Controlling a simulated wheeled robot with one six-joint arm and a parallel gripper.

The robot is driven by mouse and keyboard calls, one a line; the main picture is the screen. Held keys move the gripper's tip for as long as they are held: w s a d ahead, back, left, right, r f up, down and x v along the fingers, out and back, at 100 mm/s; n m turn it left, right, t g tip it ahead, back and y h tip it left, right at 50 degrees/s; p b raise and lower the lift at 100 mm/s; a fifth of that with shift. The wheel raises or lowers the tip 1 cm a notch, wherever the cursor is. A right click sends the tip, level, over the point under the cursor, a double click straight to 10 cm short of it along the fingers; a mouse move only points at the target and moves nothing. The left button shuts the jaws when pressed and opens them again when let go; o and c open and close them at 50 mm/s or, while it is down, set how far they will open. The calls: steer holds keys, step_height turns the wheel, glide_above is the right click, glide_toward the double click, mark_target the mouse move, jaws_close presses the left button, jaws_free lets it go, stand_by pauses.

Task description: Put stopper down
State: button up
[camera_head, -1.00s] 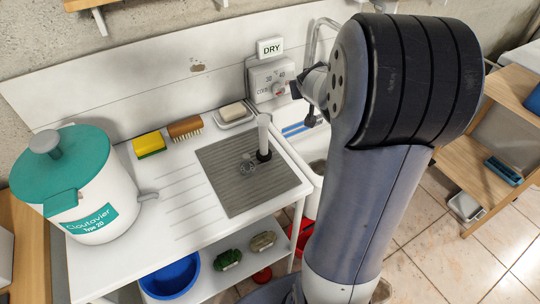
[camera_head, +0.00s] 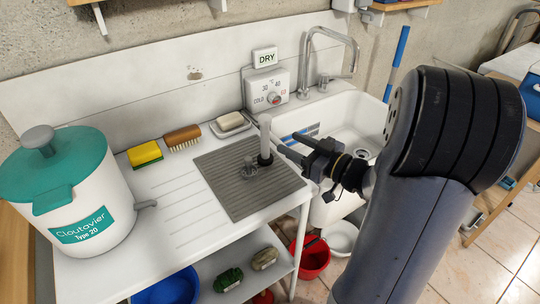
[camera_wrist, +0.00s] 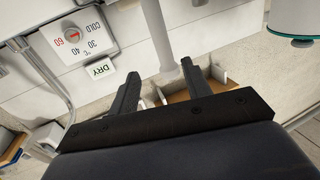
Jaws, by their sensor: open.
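A tall pale tube with a black foot (camera_head: 265,142), which looks like the stopper, stands upright at the right part of the ribbed grey mat (camera_head: 232,200). My gripper (camera_head: 287,145) is open just to the right of the tube in the head view. In the wrist view a pale upright shape (camera_wrist: 184,32) appears between and beyond the open fingers (camera_wrist: 160,68); I cannot tell any contact. A small clear grey piece (camera_head: 249,168) lies on the mat left of the tube's foot.
The white basin (camera_head: 345,122) and its tap (camera_head: 304,75) are right of the mat. A control box (camera_head: 268,92) with a DRY sign (camera_head: 265,57) is behind. A soap dish (camera_head: 230,125), brush (camera_head: 183,138), sponge (camera_head: 145,154) and large lidded pot (camera_head: 100,205) stand to the left.

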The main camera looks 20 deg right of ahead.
mark_target(265, 140)
steer(key=shift+a+r+x, duration=0.1)
steer(key=shift+a+x, duration=0.05)
steer(key=shift+x, duration=2.55)
steer(key=shift+a+r+x, duration=0.1)
steer(key=shift+x, duration=2.55)
steer(key=shift+s, duration=0.2)
steer(key=shift+c, duration=0.6)
jaws_close()
